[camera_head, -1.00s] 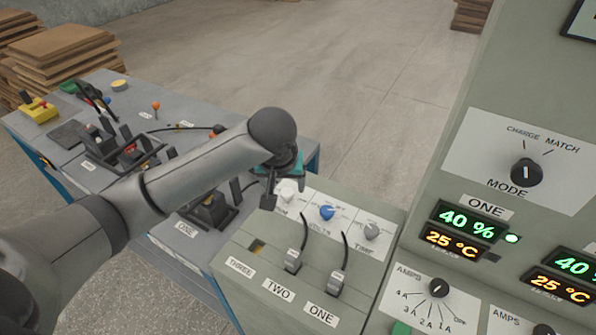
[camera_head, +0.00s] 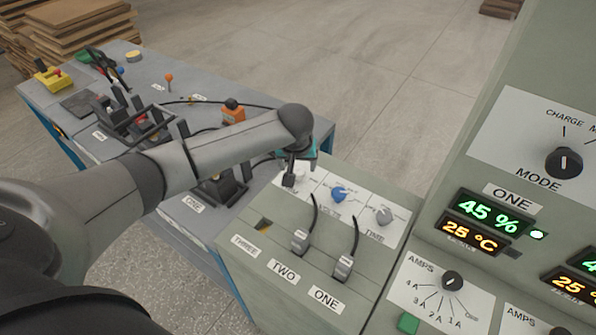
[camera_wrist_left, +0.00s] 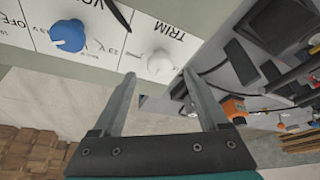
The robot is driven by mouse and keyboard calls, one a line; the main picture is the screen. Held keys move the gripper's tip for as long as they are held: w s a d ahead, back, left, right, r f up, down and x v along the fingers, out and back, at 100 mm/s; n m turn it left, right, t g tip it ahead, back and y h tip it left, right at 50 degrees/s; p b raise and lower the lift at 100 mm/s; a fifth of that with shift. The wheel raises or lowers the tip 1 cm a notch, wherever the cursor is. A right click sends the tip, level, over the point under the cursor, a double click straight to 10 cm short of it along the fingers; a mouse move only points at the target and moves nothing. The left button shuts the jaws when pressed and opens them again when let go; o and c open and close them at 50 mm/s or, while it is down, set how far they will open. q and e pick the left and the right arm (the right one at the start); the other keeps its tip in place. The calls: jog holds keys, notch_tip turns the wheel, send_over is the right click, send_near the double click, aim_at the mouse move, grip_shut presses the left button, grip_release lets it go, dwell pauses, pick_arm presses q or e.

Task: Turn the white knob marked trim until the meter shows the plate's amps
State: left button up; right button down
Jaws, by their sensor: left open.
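The white knob (camera_wrist_left: 160,62) marked TRIM shows in the left wrist view, on a white panel beside a blue knob (camera_wrist_left: 68,35). My left gripper (camera_wrist_left: 158,76) is open, its two fingers reaching toward the white knob, one on each side of it in the picture. I cannot tell whether they touch it. In the head view my left gripper (camera_head: 294,178) hangs over the left end of the knob row and largely hides the white knob. I cannot make out an amps meter or its plate. My right gripper is not in view.
The blue knob (camera_head: 338,194) and a grey knob (camera_head: 383,215) sit right of my gripper. Two cables rise from plugs (camera_head: 302,240) in front. A cabinet at right has a green 45 % display (camera_head: 487,215) and an AMPS dial (camera_head: 452,281). A grey bench (camera_head: 62,128) lies left.

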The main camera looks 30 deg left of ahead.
aim_at(298, 171)
pick_arm(q)
jog(key=shift+b+x, duration=0.35)
jog(key=shift+x, duration=1.3)
grip_shut()
